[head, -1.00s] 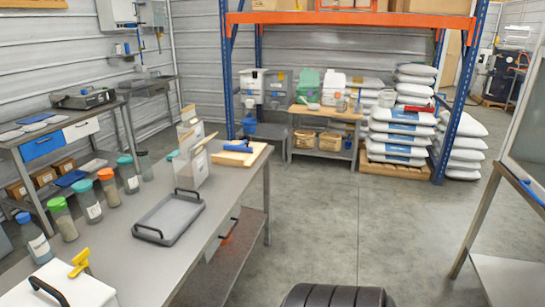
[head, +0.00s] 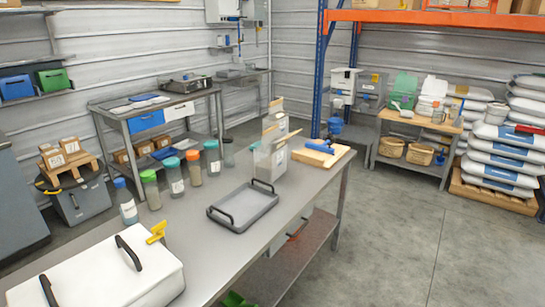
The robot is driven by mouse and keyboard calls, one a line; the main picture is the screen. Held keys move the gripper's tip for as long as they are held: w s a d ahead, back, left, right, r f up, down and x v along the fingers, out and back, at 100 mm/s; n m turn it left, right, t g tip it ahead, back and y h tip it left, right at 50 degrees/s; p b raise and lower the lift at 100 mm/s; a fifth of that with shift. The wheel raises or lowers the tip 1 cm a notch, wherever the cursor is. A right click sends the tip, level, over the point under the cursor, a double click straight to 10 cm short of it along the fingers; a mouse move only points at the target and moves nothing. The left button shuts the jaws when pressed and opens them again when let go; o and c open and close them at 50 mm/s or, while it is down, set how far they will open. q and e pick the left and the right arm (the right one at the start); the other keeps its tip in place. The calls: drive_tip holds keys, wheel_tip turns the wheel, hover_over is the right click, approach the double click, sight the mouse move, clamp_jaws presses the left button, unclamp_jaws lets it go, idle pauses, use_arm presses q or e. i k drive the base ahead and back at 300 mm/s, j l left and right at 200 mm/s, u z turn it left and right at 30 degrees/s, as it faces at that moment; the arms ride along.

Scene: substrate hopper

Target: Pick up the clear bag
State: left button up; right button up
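I cannot tell for certain which thing is the clear bag. A pale, upright, bag-like container (head: 271,163) with a small label stands on the steel table (head: 225,249), behind the grey tray (head: 243,207). A tan, flat-ended piece sticks up from it. A second pale upright container (head: 276,118) stands just behind it. A whitish, bag-like shape (head: 433,89) also stands on the far wooden bench, right of a green one (head: 405,88); it is too small to tell if it is clear. Neither of my grippers is in view.
Several lidded jars (head: 173,176) line the table's back left edge. A white box (head: 99,275) with black handles fills the near end. A wooden board (head: 318,153) lies at the far end. Stacked white sacks (head: 500,158) stand far right. The floor (head: 400,240) right of the table is clear.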

sight(270, 162)
drive_tip(key=i+l+u, duration=0.1)
drive_tip(key=i+l, duration=0.2)
drive_tip(key=i+l+u, duration=0.1)
drive_tip(key=i+l, duration=0.2)
drive_tip(key=l, duration=0.2)
drive_tip(key=i+l+u, duration=0.1)
drive_tip(key=i+l, duration=0.2)
drive_tip(key=l, duration=0.1)
